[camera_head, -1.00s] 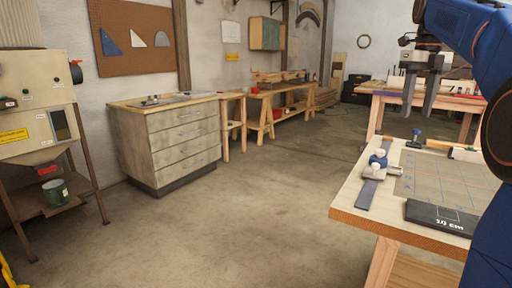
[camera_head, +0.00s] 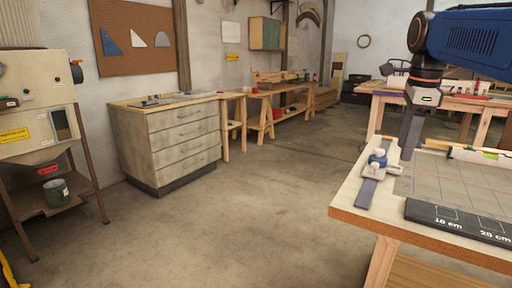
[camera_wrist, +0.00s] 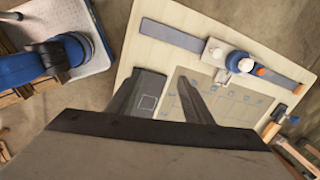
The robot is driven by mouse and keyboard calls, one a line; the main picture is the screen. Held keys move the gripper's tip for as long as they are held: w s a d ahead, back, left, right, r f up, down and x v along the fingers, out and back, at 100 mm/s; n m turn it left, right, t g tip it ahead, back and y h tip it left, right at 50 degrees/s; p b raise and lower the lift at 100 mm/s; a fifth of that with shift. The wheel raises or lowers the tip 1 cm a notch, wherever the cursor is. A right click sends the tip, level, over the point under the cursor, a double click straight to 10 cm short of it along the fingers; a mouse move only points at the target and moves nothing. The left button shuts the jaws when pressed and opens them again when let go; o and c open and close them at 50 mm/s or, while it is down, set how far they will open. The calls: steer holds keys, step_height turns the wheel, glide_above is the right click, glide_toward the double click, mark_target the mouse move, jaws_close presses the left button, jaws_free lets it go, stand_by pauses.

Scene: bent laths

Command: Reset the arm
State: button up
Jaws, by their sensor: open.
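My gripper (camera_head: 411,134) hangs fingers-down above the near workbench (camera_head: 352,198) at the right of the head view. Its fingers overlap one another there, but in the wrist view my gripper (camera_wrist: 170,98) shows two fingers spread apart with nothing between them. Below lies a grey board with a grid (camera_head: 455,185), also in the wrist view. A metal strip (camera_head: 367,192) with a blue-and-white clamp (camera_head: 377,163) lies along the bench's left side. The same clamp (camera_wrist: 232,58) and strip (camera_wrist: 172,35) show in the wrist view. A black plate marked in cm (camera_head: 455,219) lies at the front edge.
A drawer cabinet (camera_head: 183,143) stands left of centre, with long benches (camera_head: 270,97) behind. Another bench (camera_head: 440,99) is at the back right. The middle floor is clear.

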steer(key=s+a+f+n+t, duration=0.1)
steer(key=s+a+f+n, duration=0.3)
steer(key=s+f+n, duration=0.6)
steer(key=s+a+f+n+t, duration=0.2)
steer(key=s+a+f+n, duration=0.2)
steer(key=s+f+n, duration=0.7)
step_height(320, 180, down, 6)
steer(key=shift+a+f+n, duration=0.2)
steer(key=shift+f+n, duration=0.05)
steer(key=shift+n, duration=0.65)
steer(key=shift+c, duration=0.5)
